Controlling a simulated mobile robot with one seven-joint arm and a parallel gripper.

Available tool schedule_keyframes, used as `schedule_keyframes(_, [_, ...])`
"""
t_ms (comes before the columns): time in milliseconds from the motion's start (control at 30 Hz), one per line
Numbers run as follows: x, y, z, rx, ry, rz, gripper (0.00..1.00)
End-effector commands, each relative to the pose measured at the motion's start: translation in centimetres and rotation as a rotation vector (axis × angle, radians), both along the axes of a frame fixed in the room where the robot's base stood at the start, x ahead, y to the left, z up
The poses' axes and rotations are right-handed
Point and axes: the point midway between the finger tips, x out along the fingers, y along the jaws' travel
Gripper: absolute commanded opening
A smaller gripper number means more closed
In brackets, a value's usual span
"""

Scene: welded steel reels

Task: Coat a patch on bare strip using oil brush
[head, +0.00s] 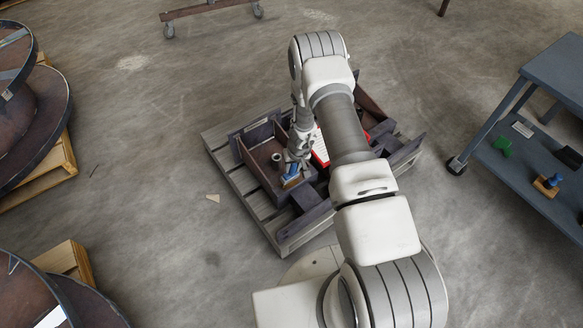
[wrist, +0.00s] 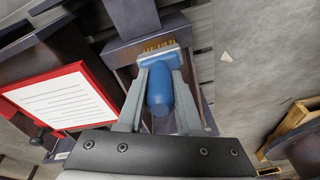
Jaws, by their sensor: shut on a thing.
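My gripper (wrist: 160,95) is shut on a blue-handled brush (wrist: 160,90) with short tan bristles; the bristles point away from the wrist. In the head view, my gripper (head: 296,163) is low over a dark open-topped bin on the pallet, and the brush's blue part (head: 291,172) shows just below it. I cannot tell from these views whether the bristles touch anything. I cannot pick out the bare strip with certainty. My arm hides part of the pallet load.
The wooden pallet (head: 228,163) carries dark bins and a red-framed white sheet (head: 320,148). Large steel reels (head: 50,110) stand on pallets at left. A blue-grey cart (head: 535,195) at right holds small items, including a blue-topped tan block (head: 546,185). Open floor lies between.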

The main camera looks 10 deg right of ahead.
Motion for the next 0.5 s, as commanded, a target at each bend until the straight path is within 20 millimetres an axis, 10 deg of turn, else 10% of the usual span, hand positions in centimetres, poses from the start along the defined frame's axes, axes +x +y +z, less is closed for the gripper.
schedule_keyframes(500, [-1.5,-0.6,0.1,-0.001,-0.002,0.005,0.0])
